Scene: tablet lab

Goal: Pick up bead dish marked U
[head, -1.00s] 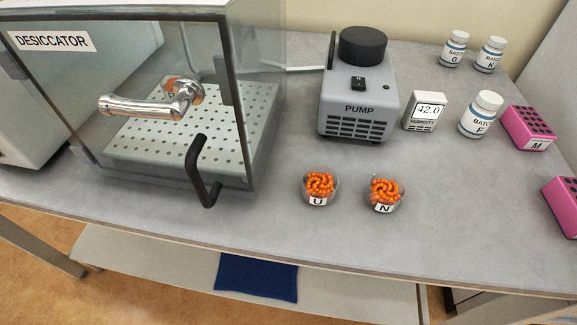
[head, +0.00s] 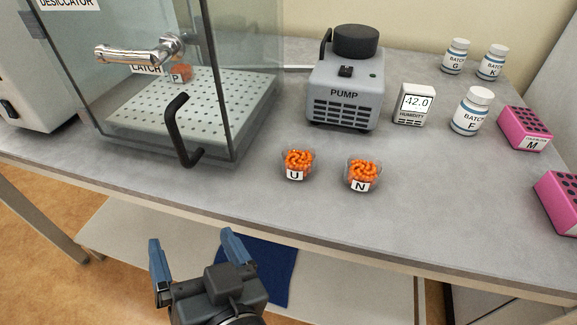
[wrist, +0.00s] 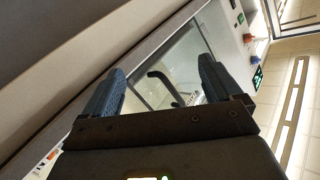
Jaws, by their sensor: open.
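The bead dish marked U (head: 297,164) is a small clear dish of orange beads with a white U label. It stands on the grey bench near its front edge. A like dish marked N (head: 363,175) stands just right of it. My gripper (head: 196,243) is open and empty, in front of the bench edge, below and left of dish U in the head view. In the wrist view my gripper (wrist: 160,85) shows its two blue fingers apart with nothing between them. I cannot make out dish U for sure in the wrist view.
The glass desiccator (head: 215,90) with its black door handle (head: 180,135) stands left of dish U; a dish marked P (head: 181,73) is inside. The pump (head: 346,85), humidity meter (head: 412,103), bottle F (head: 471,112) and pink rack M (head: 524,130) stand behind and right.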

